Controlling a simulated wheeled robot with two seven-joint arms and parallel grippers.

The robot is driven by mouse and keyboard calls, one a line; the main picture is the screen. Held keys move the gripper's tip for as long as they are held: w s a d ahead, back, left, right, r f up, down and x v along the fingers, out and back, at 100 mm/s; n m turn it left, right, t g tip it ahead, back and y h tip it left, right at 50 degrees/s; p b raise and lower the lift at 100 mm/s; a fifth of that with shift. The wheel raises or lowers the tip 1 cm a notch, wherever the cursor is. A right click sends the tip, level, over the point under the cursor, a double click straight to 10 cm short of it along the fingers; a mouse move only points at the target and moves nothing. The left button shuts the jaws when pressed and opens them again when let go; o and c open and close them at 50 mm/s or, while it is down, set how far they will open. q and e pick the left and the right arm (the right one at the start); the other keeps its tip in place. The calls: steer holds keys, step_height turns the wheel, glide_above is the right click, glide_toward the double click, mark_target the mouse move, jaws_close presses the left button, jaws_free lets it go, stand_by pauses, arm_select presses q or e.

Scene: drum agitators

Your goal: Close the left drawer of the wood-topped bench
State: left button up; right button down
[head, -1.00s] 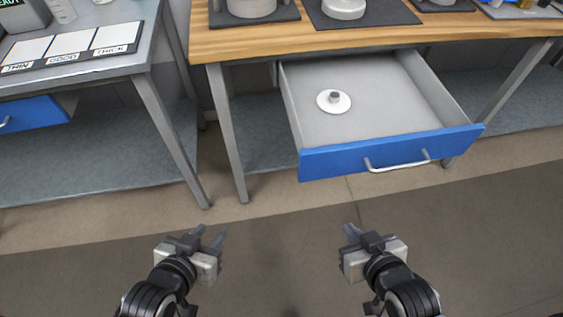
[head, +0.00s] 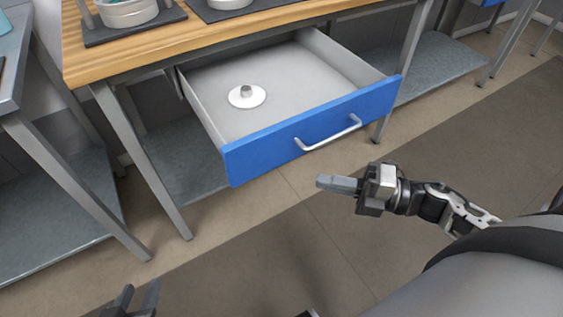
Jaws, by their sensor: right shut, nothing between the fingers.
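The wood-topped bench (head: 150,48) stands at the upper left. Its drawer with a blue front (head: 270,148) is pulled well out, and a metal bar handle (head: 328,134) is on the front. A white disc with a grey stub (head: 247,96) lies inside on the drawer floor. My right gripper (head: 322,183) is shut and empty, below and in front of the drawer handle, apart from it and pointing left. My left gripper (head: 137,298) is at the bottom left edge, partly cut off. Its two fingers are apart, and it is well away from the drawer.
Dark mats with containers (head: 128,12) rest on the bench top. A grey bench with a lower shelf (head: 50,220) stands at the left. The bench leg (head: 140,160) is left of the drawer. The floor in front of the drawer (head: 240,240) is clear.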

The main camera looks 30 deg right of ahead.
mark_target(262, 157)
steer(key=w+a, duration=0.2)
steer(key=w, duration=0.1)
steer(key=w+a, duration=0.2)
steer(key=w, duration=0.1)
steer(key=w+a, duration=0.2)
steer(key=w, duration=0.1)
